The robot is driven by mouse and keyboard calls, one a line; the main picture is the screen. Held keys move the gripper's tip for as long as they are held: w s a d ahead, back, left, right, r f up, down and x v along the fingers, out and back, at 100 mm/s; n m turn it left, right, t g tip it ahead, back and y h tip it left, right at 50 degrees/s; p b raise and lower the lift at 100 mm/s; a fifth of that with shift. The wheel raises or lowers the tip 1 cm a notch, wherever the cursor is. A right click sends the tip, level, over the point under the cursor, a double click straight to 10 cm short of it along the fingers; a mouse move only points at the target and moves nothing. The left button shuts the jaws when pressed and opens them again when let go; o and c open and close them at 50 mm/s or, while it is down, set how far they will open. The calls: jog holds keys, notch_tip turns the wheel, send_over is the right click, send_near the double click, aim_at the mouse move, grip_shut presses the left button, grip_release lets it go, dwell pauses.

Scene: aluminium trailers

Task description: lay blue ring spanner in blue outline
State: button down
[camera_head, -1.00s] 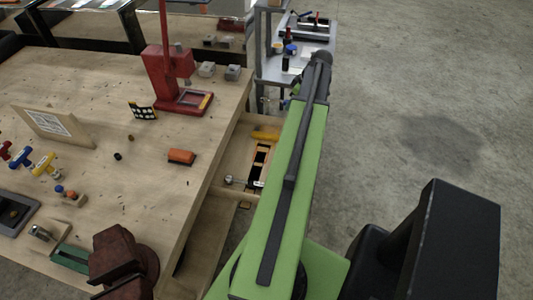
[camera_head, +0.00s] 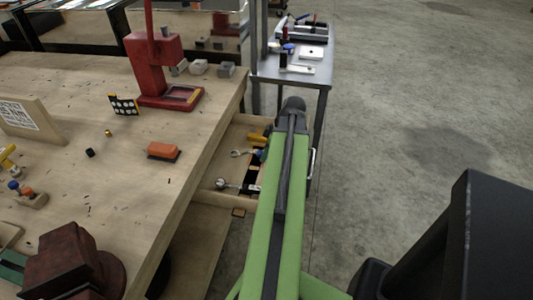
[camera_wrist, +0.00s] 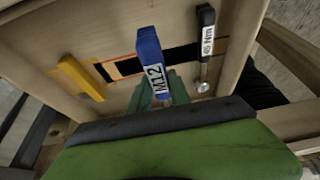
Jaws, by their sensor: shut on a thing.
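My gripper (camera_wrist: 160,95) is shut on the blue ring spanner (camera_wrist: 149,62), which has a white M12 label. The spanner is over the open drawer (camera_wrist: 50,30). In the head view its blue part (camera_head: 259,155) and a silver end (camera_head: 238,153) show beside my green arm, which hides the gripper there. Dark cut-outs lie in the drawer floor: one with orange edges (camera_wrist: 128,68) left of the spanner, and a black one (camera_wrist: 185,55) to its right. I cannot make out a blue outline; the spanner and gripper cover part of the floor.
A black-handled tool marked 45 Nm (camera_wrist: 205,45) lies at the drawer's right in the wrist view. A yellow piece (camera_wrist: 80,78) lies at its left. The workbench (camera_head: 120,190) carries a red press (camera_head: 160,70) and an orange block (camera_head: 163,151). A grey side table (camera_head: 300,75) stands behind.

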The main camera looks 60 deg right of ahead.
jog(key=shift+f, duration=0.1)
jog(key=b+x, duration=0.3)
jog(key=shift+s+f, duration=0.15)
jog(key=shift+s, duration=0.1)
jog(key=b+x, duration=0.6)
jog(key=shift+s+d+f, duration=0.1)
jog(key=shift+s+f, duration=0.05)
jog(key=shift+s, duration=0.05)
jog(key=c, duration=1.1)
grip_release()
